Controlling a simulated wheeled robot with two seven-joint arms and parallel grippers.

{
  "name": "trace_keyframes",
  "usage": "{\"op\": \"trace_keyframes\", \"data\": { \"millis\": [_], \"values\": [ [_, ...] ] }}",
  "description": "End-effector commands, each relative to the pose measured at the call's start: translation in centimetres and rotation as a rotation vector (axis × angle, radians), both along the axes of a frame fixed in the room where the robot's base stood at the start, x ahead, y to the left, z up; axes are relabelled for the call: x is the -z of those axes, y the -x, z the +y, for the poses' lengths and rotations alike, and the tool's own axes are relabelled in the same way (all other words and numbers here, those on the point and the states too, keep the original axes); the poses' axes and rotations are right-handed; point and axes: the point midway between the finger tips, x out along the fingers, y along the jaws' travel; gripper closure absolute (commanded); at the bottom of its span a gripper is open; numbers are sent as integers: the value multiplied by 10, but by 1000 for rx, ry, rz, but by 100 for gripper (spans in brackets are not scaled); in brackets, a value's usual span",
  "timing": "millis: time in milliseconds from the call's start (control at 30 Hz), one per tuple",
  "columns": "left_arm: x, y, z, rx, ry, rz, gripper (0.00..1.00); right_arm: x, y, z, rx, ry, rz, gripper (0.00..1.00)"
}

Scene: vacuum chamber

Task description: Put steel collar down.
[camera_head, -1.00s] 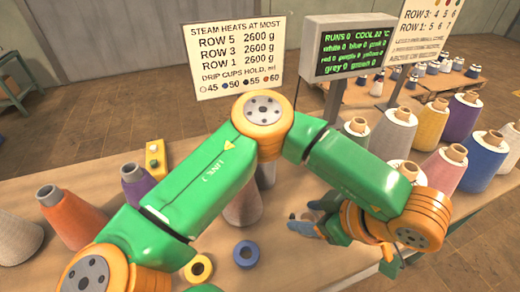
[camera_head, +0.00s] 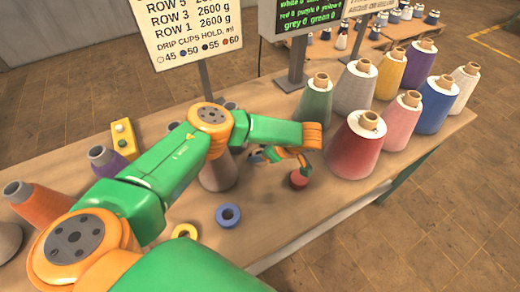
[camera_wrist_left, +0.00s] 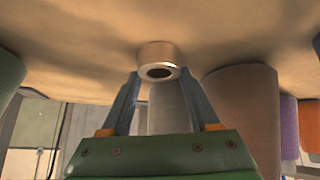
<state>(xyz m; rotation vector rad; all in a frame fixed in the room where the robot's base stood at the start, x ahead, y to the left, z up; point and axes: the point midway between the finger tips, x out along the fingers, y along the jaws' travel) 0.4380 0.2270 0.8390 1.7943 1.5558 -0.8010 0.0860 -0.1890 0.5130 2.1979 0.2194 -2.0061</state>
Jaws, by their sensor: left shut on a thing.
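The steel collar (camera_wrist_left: 157,55) is a short silvery ring with a dark bore. In the left wrist view it sits between the fingertips of my left gripper (camera_wrist_left: 158,78), which is shut on it. The tan table surface lies close beyond the collar; I cannot tell whether they touch. In the head view my left gripper (camera_head: 266,157) is low over the table, right of a greyish-brown cone (camera_head: 218,176). I cannot make out the collar there. My right gripper is not in view.
On the table (camera_head: 340,200), a small red piece (camera_head: 299,180) lies just right of my left gripper. A blue ring (camera_head: 228,214) and a yellow ring (camera_head: 186,231) lie nearer. Several yarn cones, including a red one (camera_head: 354,148), stand at the right. The front right is bare.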

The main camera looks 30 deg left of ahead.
Motion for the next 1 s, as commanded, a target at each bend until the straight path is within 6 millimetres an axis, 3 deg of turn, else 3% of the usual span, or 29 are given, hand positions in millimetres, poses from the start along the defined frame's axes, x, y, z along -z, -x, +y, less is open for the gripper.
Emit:
{"op": "trace_keyframes", "data": {
  "millis": [200, 233, 300, 333, 667, 1000],
  "values": [
    [4, 0, 0, 0, 1, 0, 100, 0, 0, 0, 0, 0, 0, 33],
    [4, 0, -1, 0, 2, 1, 31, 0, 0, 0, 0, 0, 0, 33],
    [4, 0, -1, 0, 1, 0, 12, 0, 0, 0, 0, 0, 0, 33],
    [4, 0, -1, 0, 1, 0, 8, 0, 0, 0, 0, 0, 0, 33],
    [0, 0, -4, 1, 3, -3, 8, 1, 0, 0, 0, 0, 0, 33],
    [-65, 10, -57, 3, 3, -6, 8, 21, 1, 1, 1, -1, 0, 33]
  ]
}}
